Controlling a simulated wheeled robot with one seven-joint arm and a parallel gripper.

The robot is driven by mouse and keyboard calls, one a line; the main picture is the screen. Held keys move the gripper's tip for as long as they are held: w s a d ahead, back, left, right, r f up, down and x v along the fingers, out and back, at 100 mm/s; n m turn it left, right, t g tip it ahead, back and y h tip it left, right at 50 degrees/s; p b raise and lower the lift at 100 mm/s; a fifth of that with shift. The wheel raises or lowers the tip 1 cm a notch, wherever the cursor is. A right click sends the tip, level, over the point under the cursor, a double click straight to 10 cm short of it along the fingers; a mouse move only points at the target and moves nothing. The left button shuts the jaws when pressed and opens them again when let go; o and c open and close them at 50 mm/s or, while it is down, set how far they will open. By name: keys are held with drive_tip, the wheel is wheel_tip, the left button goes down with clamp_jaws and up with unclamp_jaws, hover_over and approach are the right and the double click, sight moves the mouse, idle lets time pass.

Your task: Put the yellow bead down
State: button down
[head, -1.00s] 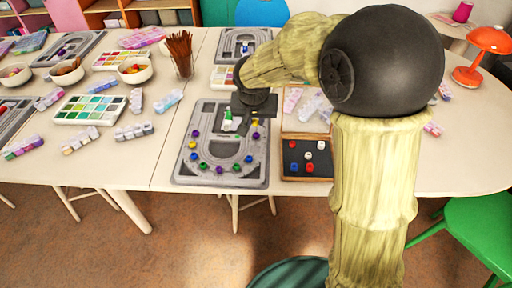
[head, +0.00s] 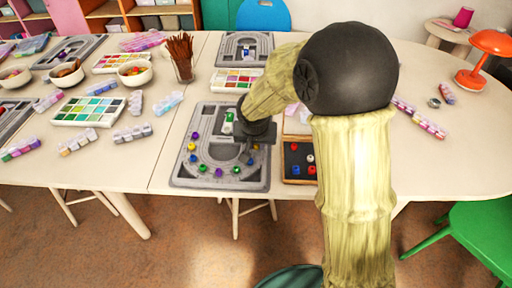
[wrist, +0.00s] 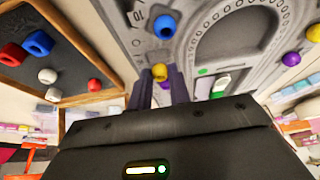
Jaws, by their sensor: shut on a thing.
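My gripper (wrist: 160,85) is shut on a yellow bead (wrist: 160,72), which shows between the fingertips in the wrist view. The grey bead board (head: 178,176) lies on the table, with a U-shaped channel and several coloured beads along it. In the head view my gripper (head: 248,150) is over the right part of this board, and the held bead is hidden there. Another yellow bead (head: 192,147) is on the board's left side. I cannot tell whether the held bead touches the board.
A dark wood-framed tray (head: 298,181) with red, white and blue beads lies right of the board. A second grey board (head: 262,40) lies behind. Bead boxes, bowls (head: 134,82) and a jar of sticks (head: 183,72) are to the left. An orange lamp (head: 470,79) stands at right.

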drive_tip(key=shift+f, duration=0.5)
drive_tip(key=shift+f, duration=0.25)
drive_tip(key=c, duration=1.3)
unclamp_jaws()
drive_tip(key=shift+r, duration=0.1)
drive_tip(key=shift+r, duration=0.5)
drive_tip(key=p+v, duration=0.2)
drive_tip(key=v, duration=0.9)
drive_tip(key=shift+s, duration=0.25)
drive_tip(key=shift+r, duration=0.1)
